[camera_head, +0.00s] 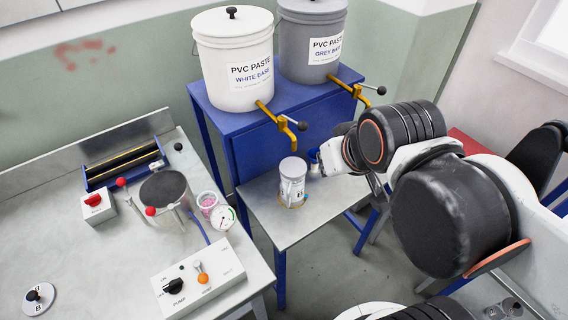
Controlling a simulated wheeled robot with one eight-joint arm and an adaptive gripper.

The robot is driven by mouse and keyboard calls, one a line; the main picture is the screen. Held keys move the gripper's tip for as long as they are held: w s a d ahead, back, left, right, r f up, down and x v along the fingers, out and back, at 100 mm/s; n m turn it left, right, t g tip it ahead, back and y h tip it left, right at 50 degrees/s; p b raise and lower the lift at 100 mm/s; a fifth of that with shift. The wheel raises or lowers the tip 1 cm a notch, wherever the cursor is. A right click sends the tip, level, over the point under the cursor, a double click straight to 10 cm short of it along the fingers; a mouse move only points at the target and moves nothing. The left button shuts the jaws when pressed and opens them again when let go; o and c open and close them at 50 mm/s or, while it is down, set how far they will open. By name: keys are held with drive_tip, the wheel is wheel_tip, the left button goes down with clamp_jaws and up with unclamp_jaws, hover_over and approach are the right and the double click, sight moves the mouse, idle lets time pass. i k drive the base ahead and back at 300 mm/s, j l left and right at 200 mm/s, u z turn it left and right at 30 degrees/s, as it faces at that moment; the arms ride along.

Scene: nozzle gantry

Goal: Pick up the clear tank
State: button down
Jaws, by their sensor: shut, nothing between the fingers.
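No plainly clear tank stands out. A pale, cloudy cylinder with a label (292,182) stands upright on the small metal side table (262,207), below the yellow taps. A small see-through cup with pink contents (207,203) stands at the right edge of the left bench. I cannot tell which of these is the clear tank.
White (233,75) and grey (311,45) PVC paste buckets stand on a blue stand (262,135); yellow taps jut forward. The left bench holds a pump control box (198,275), gauge (223,218) and dark round plate (163,188).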

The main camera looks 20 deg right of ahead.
sight(293, 169)
drive_tip(key=k+j+z, duration=0.75)
drive_tip(key=k, duration=0.2)
drive_tip(key=k+j+z, duration=0.1)
drive_tip(key=k+z, duration=0.3)
drive_tip(key=k, duration=0.15)
